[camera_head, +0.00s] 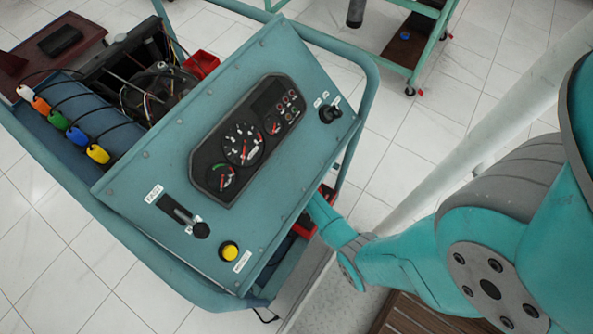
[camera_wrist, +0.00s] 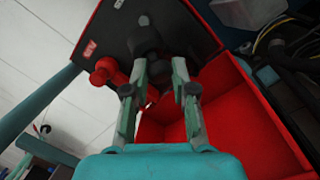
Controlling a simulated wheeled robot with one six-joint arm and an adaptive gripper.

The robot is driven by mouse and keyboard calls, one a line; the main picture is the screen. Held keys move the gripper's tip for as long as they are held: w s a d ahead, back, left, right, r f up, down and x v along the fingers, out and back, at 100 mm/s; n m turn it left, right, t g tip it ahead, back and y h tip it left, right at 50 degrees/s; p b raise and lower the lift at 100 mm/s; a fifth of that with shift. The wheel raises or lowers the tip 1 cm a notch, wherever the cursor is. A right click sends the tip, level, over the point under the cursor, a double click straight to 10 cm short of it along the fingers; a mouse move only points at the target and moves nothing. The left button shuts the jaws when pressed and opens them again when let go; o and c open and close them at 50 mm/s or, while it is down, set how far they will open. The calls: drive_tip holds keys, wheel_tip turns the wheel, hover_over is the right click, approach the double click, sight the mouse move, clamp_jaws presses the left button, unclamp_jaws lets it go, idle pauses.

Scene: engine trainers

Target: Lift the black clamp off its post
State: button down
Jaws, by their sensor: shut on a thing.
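In the wrist view, my gripper (camera_wrist: 160,64) has its two fingers on either side of the black clamp (camera_wrist: 156,76) and is shut on it. The clamp is dark and partly hidden by the fingers, and its lower edge blends into the dark surface behind. I cannot tell whether it still sits on its post, which is not clearly visible. A red clamp (camera_wrist: 104,72) is beside it to the left on the same black-topped box (camera_wrist: 185,22). In the head view my gripper is hidden behind the teal instrument panel (camera_head: 130,185).
A red tray (camera_wrist: 245,105) lies close at the right of my fingers in the wrist view. Dark cables (camera_wrist: 290,42) are at the upper right. In the head view, the trainer's teal tube frame (camera_head: 372,75) borders the arm. White tiled floor (camera_head: 475,120) is open beyond it.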

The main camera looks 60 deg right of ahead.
drive_tip(key=shift+w+a, duration=0.2)
drive_tip(key=shift+w, duration=0.05)
drive_tip(key=c, duration=0.9)
unclamp_jaws()
drive_tip(key=shift+s+f, duration=0.1)
drive_tip(key=shift+s, duration=0.15)
